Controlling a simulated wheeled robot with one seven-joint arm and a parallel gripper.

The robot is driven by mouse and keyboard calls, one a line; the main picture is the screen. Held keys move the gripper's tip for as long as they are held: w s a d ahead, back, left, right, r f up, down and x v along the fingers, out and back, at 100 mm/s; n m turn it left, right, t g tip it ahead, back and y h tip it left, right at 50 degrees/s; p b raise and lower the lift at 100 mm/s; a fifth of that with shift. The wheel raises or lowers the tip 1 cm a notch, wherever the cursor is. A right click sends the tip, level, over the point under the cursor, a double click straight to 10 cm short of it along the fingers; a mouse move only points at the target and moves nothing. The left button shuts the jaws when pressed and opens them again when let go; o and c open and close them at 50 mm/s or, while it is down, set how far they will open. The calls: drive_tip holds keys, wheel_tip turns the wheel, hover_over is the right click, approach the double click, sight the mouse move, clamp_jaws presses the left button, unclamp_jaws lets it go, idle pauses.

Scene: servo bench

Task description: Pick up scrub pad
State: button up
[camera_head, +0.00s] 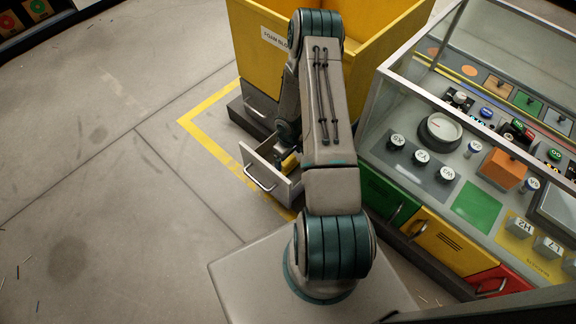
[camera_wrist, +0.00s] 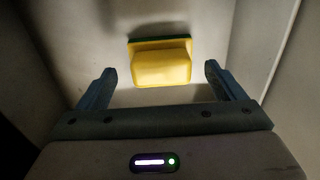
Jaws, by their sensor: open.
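The scrub pad (camera_wrist: 160,65) is a yellow block with a dark green layer along its far edge. It lies inside a pale open drawer, seen in the wrist view ahead of my gripper. My gripper (camera_wrist: 158,84) is open, with one finger to the left and one to the right of the pad, both apart from it. In the head view the drawer (camera_head: 262,172) is pulled out, and a bit of yellow (camera_head: 289,161) shows in it beside my arm. My arm hides much of the drawer there.
The drawer walls (camera_wrist: 276,40) rise close on the right of my gripper. A large yellow bin (camera_head: 250,60) stands behind the drawer. A bench with a glass cover, buttons and a green door (camera_head: 383,200) is on the right. Floor on the left is open.

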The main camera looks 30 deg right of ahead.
sight(289, 160)
wheel_tip(289, 160, down, 3)
drive_tip(key=shift+r+b, duration=0.1)
drive_tip(key=shift+b, duration=0.3)
drive_tip(key=shift+c, duration=0.3)
drive_tip(key=c, duration=1)
wheel_tip(289, 160, up, 10)
drive_tip(key=p, duration=0.4)
drive_tip(key=shift+r, duration=0.1)
